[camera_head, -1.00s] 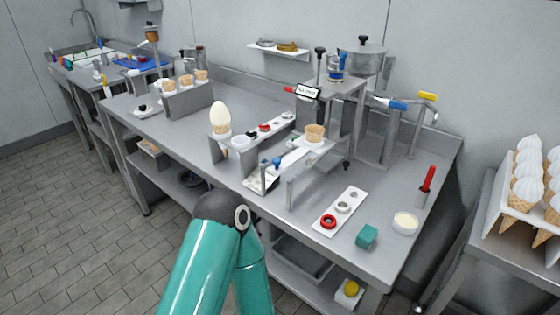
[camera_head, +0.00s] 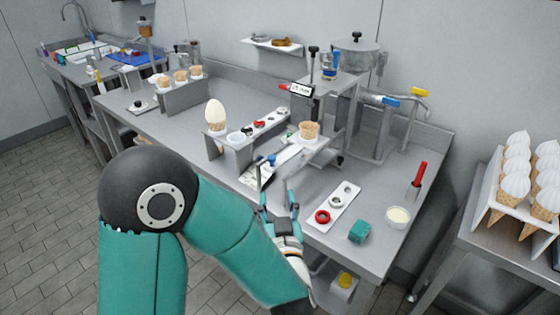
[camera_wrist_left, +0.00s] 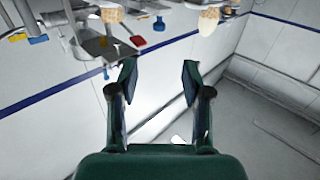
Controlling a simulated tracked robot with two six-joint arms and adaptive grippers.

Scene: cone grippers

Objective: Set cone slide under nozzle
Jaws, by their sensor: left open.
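The cone slide (camera_head: 289,153) is a pale tray on a raised metal stand at the middle of the bench, with a blue knob at its front end. An empty waffle cone (camera_head: 309,129) stands upright at its far right end. The dispenser with the nozzle (camera_head: 303,92) stands behind the cone; the nozzle tip itself is hard to make out. My left gripper (camera_head: 278,196) is in front of the slide, apart from it. In the left wrist view its two fingers (camera_wrist_left: 158,76) are spread with nothing between them. My right gripper is not in view.
A cone with a pale, egg-shaped top (camera_head: 215,115) stands left of the slide. A white strip with rings (camera_head: 334,206), a teal block (camera_head: 359,231) and a bowl (camera_head: 398,216) lie at right. A rack of topped cones (camera_head: 495,185) stands far right.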

